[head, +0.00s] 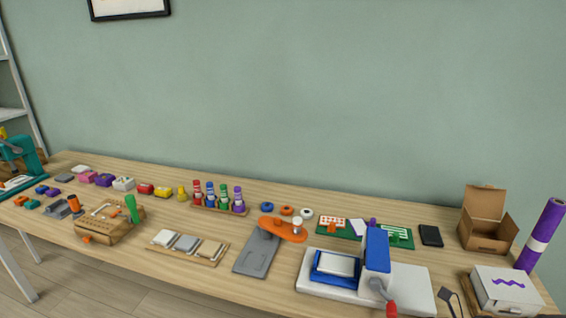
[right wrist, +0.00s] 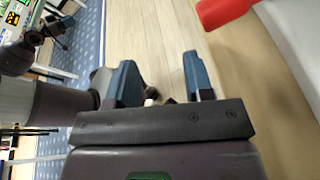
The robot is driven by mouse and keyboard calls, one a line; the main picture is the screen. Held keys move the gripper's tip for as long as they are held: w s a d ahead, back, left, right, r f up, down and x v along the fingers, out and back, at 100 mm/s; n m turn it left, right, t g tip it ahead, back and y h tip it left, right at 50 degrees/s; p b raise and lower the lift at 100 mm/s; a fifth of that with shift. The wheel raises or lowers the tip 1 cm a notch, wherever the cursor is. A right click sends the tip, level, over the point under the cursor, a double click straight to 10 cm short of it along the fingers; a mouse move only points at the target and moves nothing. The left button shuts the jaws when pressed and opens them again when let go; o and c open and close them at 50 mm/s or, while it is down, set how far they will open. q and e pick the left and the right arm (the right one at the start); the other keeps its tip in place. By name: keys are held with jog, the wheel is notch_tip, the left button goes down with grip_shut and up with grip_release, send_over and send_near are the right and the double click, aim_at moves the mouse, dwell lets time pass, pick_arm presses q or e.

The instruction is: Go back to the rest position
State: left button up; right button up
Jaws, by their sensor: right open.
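My right gripper (right wrist: 158,68) shows in the right wrist view with its two blue fingers apart. Nothing is held between them; wooden floor shows beyond the gap. A red handle-like end (right wrist: 222,10) and a pale edge lie at the upper right of that view, apart from the fingers. Neither of my grippers shows in the head view, and my left gripper is not in view. The wooden workbench (head: 215,292) runs across the head view, with no arm over it.
A blue press (head: 377,250) with a red-ended lever stands on a white base at the bench's front right. An open cardboard box (head: 487,220) and a purple roll (head: 541,235) stand farther right. Paint bottles (head: 210,195) stand mid-bench. A blue rug (right wrist: 88,40) lies on the floor.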

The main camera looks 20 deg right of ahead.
jog(key=s+a+f+n+t+h, duration=0.1)
jog(key=a+f+n+h, duration=0.2)
jog(key=n, duration=1.2)
jog(key=s+a+f+n+t+h, duration=0.1)
jog(key=a+f+n+h, duration=0.3)
jog(key=n, duration=1.2)
jog(key=shift+s+a+n+h, duration=0.3)
jog(key=shift+a+h, duration=1.9)
jog(key=shift+a, duration=1.7)
jog(key=shift+f, duration=0.1)
